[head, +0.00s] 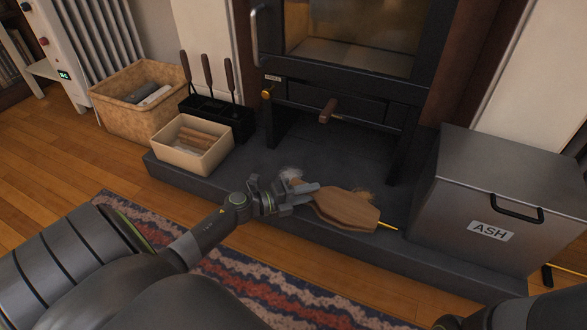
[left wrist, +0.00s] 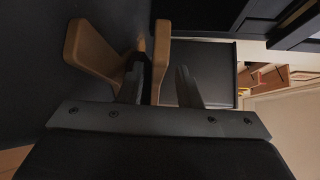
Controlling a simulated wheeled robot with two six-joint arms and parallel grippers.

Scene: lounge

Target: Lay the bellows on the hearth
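The bellows (head: 345,208), a flat brown wooden pair of boards with a yellow metal nozzle, is over the dark hearth (head: 275,160) in front of the stove. It looks flat and low; I cannot tell whether its whole underside touches the slab. My left gripper (head: 304,190) is at its handle end. In the left wrist view one wooden handle (left wrist: 161,60) stands between the fingers of my left gripper (left wrist: 160,82), with a gap to the right finger. The other handle (left wrist: 92,48) is outside the left finger. My right gripper is not visible.
A grey ash box (head: 495,195) stands on the right of the hearth. A cream box of sticks (head: 190,158), a black tool stand (head: 225,115) and a wicker basket (head: 125,110) are on the left. The stove (head: 340,90) is behind. A patterned rug (head: 250,280) lies in front.

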